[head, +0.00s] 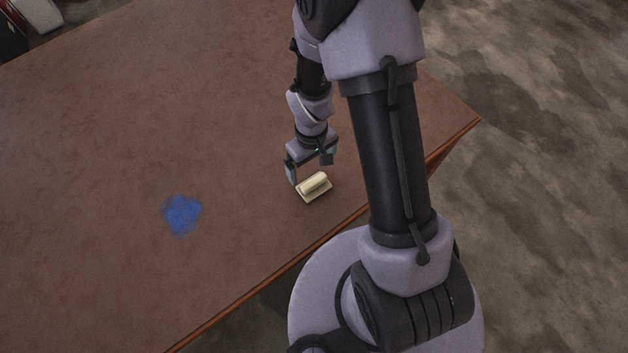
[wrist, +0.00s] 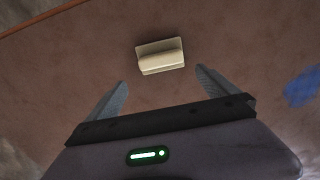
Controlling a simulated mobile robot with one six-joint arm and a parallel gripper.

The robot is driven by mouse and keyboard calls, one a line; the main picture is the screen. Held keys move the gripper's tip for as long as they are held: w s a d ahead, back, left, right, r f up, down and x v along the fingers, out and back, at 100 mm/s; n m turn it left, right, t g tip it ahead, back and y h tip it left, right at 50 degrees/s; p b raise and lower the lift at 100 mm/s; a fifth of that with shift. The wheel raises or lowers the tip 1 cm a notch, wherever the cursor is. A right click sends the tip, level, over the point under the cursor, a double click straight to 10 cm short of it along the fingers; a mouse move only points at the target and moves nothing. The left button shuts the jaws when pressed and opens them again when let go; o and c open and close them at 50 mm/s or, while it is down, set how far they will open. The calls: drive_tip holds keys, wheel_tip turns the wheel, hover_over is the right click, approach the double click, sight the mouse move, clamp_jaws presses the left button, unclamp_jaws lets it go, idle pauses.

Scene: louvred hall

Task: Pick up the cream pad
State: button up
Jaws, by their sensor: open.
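The cream pad (head: 314,187) lies on the brown table (head: 110,130) near its edge. It has a flat base with a rounded, raised grip along its top. In the wrist view the pad (wrist: 160,57) lies just beyond the fingertips, roughly midway between them. My gripper (head: 311,172) is open and empty, with its fingers pointing down above and beside the pad. In the wrist view both fingers of my gripper (wrist: 162,76) show wide apart, with nothing between them. I cannot tell the exact height of the fingertips above the table.
A blue patch (head: 182,214) marks the table to the left of the pad; it also shows at the right in the wrist view (wrist: 302,87). The rest of the tabletop around them is clear. Some red and white objects (head: 25,15) stand beyond the table's far left.

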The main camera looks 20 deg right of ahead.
sight(314, 181)
drive_tip(key=shift+s+f, duration=0.35)
drive_tip(key=shift+f, duration=0.1)
drive_tip(key=f+b, duration=0.1)
drive_tip(key=f, duration=0.1)
drive_tip(key=s+f+b, duration=0.1)
drive_tip(key=f, duration=0.2)
drive_tip(key=shift+s+f+b, duration=0.1)
drive_tip(key=shift+b, duration=0.25)
drive_tip(key=c, duration=1.5)
drive_tip(key=shift+o, duration=0.2)
drive_tip(key=shift+r+p, duration=1.15)
drive_tip(key=shift+r, duration=0.95)
drive_tip(key=s+a, duration=0.3)
drive_tip(key=a, duration=0.1)
drive_tip(key=s+a+p, duration=0.1)
drive_tip(key=s+a, duration=0.3)
drive_tip(key=s+a+r, duration=0.1)
drive_tip(key=s+a, duration=0.2)
drive_tip(key=a, duration=0.1)
drive_tip(key=shift+s, duration=0.3)
